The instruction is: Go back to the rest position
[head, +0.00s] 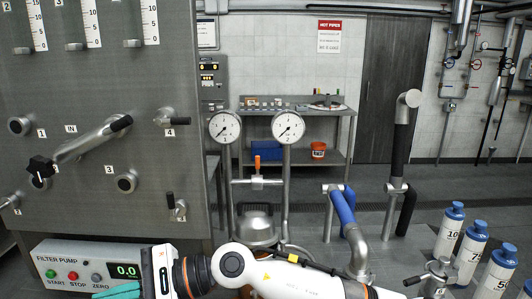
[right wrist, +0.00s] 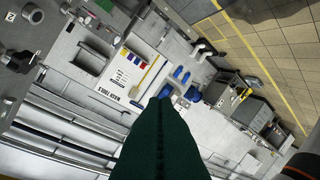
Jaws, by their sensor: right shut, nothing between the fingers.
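My right arm crosses the bottom of the head view from the right, and its gripper (head: 118,291) is at the lower left, in front of the filter pump box (head: 60,262). Its teal fingers are partly cut off by the lower edge. My left gripper is not in view.
A grey panel (head: 90,110) with valves and a bent pipe handle stands close at the left. Two gauges (head: 225,127) on pipes stand mid-view. Blue-capped bottles (head: 449,230) and upright pipes stand at the right. A shelf table (head: 300,107) is at the back.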

